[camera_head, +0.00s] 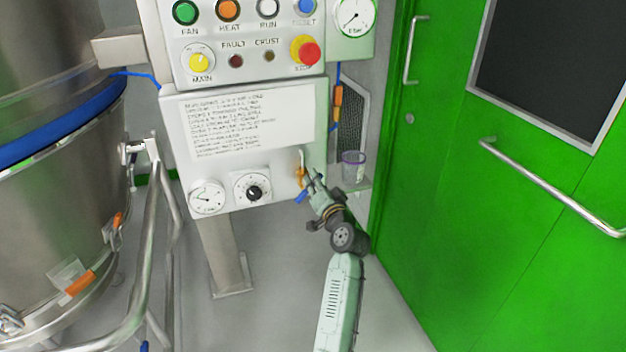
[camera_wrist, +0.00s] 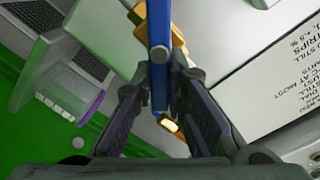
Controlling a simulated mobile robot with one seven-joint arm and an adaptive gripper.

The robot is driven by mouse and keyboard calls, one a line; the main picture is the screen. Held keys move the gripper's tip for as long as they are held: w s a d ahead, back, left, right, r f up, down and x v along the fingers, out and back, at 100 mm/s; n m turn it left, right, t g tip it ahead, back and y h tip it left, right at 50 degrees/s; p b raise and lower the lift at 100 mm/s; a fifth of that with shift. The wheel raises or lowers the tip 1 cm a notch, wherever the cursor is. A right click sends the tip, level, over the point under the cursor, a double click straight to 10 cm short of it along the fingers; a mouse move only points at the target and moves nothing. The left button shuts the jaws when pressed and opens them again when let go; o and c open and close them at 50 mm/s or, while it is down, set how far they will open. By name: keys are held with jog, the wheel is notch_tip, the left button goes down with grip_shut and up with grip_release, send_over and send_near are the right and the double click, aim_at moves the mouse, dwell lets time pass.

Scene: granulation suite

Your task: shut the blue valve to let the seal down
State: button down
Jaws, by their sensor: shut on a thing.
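The blue valve's lever (camera_wrist: 159,40) runs straight down the middle of the wrist view, with its brass body (camera_wrist: 178,42) just behind it. In the head view the blue lever (camera_head: 301,196) and brass body (camera_head: 300,174) show low on the right of the white control panel. My gripper (camera_wrist: 160,78) has one finger on each side of the lever and is shut on it. My gripper (camera_head: 310,182) hides part of the valve in the head view. A round gauge (camera_head: 207,197) sits lower left on the panel; its reading is too small to tell.
A black dial knob (camera_head: 254,192) is left of the valve. A clear cup (camera_head: 353,167) stands on a small shelf close right of my gripper. Green doors (camera_head: 450,200) fill the right, and a steel vessel (camera_head: 60,230) with rails stands left.

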jog(key=m, duration=0.1)
jog(key=m+p, duration=0.1)
jog(key=m, duration=0.1)
jog(key=f+m, duration=0.1)
jog(key=shift+w+d+m, duration=0.1)
jog(key=shift+d+m, duration=0.2)
jog(key=shift+d, duration=0.1)
jog(key=shift+f+m+p, duration=0.3)
jog(key=shift+m+p, duration=0.2)
jog(key=shift+m, duration=0.65)
jog(key=shift+f+m+p, duration=0.25)
jog(key=shift+m+p, duration=0.2)
jog(key=shift+m, duration=0.7)
jog(key=shift+f, duration=0.1)
jog(key=c, duration=1.6)
grip_release()
jog(key=v, duration=1.2)
